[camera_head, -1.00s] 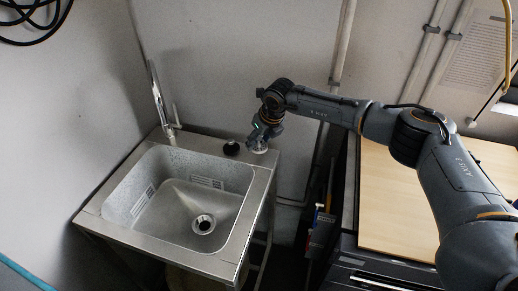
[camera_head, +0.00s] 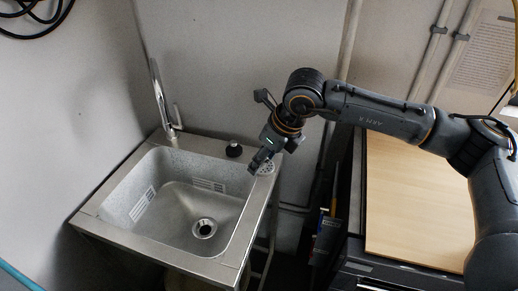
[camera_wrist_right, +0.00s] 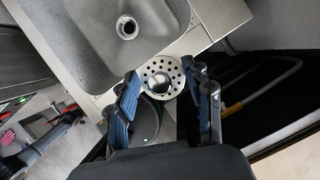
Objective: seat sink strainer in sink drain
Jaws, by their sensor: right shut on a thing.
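The sink strainer (camera_head: 267,169) is a round metal disc with holes around a central cup. In the right wrist view the strainer (camera_wrist_right: 162,77) is between the fingertips of my right gripper (camera_wrist_right: 164,82), which is shut on it. In the head view my right gripper (camera_head: 259,163) is over the right rim of the sink (camera_head: 247,214). The sink drain (camera_head: 203,228) is a metal ring with a dark opening in the basin floor, apart from the strainer. The drain also shows in the right wrist view (camera_wrist_right: 127,27), uncovered. My left gripper is not in view.
The basin looks empty. A wooden-topped cabinet (camera_head: 410,205) is on the right, and walls are behind and left.

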